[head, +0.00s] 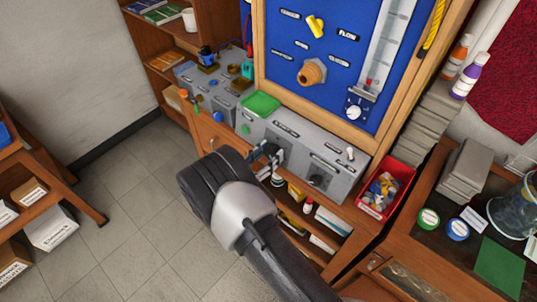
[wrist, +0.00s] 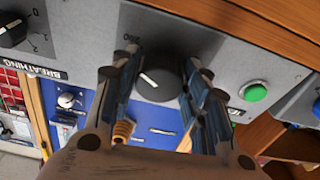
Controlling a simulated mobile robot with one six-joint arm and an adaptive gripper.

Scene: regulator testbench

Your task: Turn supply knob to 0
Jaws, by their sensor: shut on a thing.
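The supply knob (wrist: 158,82) appears in the wrist view as a round black dial with a white pointer line on a grey panel. The line points toward the upper left of that picture, and the small printing above the dial is too blurred to read surely. My gripper (wrist: 160,88) has one finger on each side of the dial and is shut on it. In the head view my gripper (head: 268,153) reaches the front of the grey console (head: 305,142). There my arm and gripper hide most of the dial.
A green button (wrist: 254,92) sits on the panel right of the knob in the wrist view. In the head view a blue board (head: 330,60) with a yellow valve (head: 315,26) and brass fitting (head: 312,72) stands behind the console. A red bin (head: 386,190) stands to its right.

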